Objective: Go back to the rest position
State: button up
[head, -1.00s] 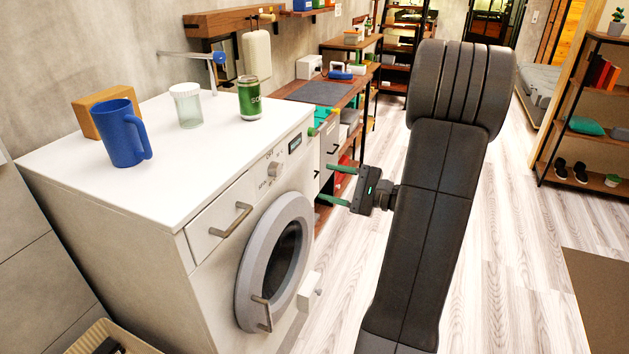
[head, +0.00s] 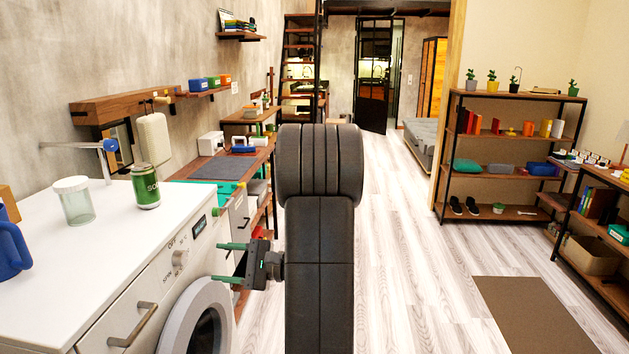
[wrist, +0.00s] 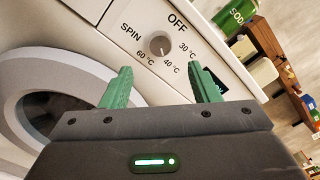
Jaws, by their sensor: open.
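My gripper (head: 232,264) is open and empty, its two green fingers pointing left toward the front of the white washing machine (head: 75,235). The gap between the fingertips holds nothing. In the wrist view my gripper (wrist: 160,85) faces the machine's panel, with the temperature knob (wrist: 160,43) showing beyond and between the fingers. My arm stands folded up in the middle of the head view. The round door (wrist: 50,100) appears shut at the left of the wrist view.
On the machine stand a green soda can (head: 146,186), a lidded jar (head: 73,202) and a blue mug (head: 10,245), partly cut off. A desk (head: 235,165) is behind. Shelves (head: 510,150) stand at right. The floor (head: 420,270) to the right is clear, with a brown mat (head: 535,315).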

aim_at(185, 258)
jog(key=a, duration=0.8)
jog(key=shift+w+a+p, duration=0.15)
jog(key=shift+w+p, duration=0.15)
jog(key=shift+p, duration=0.1)
